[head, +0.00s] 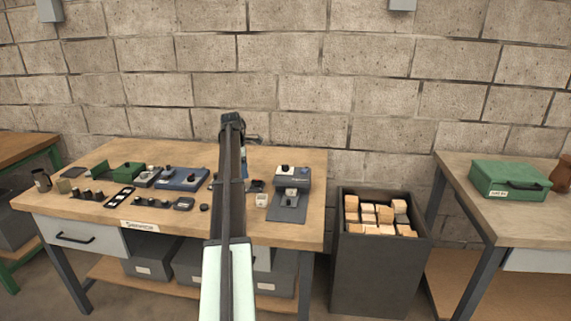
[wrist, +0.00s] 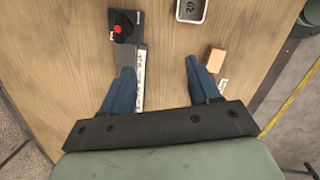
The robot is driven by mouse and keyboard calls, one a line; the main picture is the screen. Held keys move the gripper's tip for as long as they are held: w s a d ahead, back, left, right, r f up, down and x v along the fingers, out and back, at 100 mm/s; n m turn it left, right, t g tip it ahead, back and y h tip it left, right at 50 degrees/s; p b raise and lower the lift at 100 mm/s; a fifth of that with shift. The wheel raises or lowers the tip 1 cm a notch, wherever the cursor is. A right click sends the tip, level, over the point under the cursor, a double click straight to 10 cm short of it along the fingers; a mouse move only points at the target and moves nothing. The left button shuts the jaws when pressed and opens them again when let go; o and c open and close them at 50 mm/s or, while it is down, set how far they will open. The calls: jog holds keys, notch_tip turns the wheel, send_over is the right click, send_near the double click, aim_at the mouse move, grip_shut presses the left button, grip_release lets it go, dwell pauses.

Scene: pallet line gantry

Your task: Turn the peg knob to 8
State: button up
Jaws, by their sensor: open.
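I cannot tell for sure which control is the peg knob. The workbench carries several small devices with knobs, among them a long blue unit (head: 181,179) with a dark and a red knob. In the wrist view a black device with a red-topped knob (wrist: 118,29) lies ahead of the left finger. My gripper (wrist: 160,68) is open and empty, its blue fingers spread above the wooden top. In the head view my arm hides part of the bench middle.
A dark bin (head: 382,270) of wooden blocks stands right of the bench. A green case (head: 510,179) sits on another table.

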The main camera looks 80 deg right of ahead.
notch_tip(320, 180, up, 11)
jog(key=m+t+y, duration=0.1)
jog(key=y, duration=0.1)
send_over(285, 165)
notch_tip(285, 165, down, 14)
jog(key=shift+s+a+r, duration=0.1)
jog(key=shift+a, duration=0.05)
jog(key=shift+c, duration=0.4)
jog(key=c, duration=1)
jog(key=shift+o, duration=0.2)
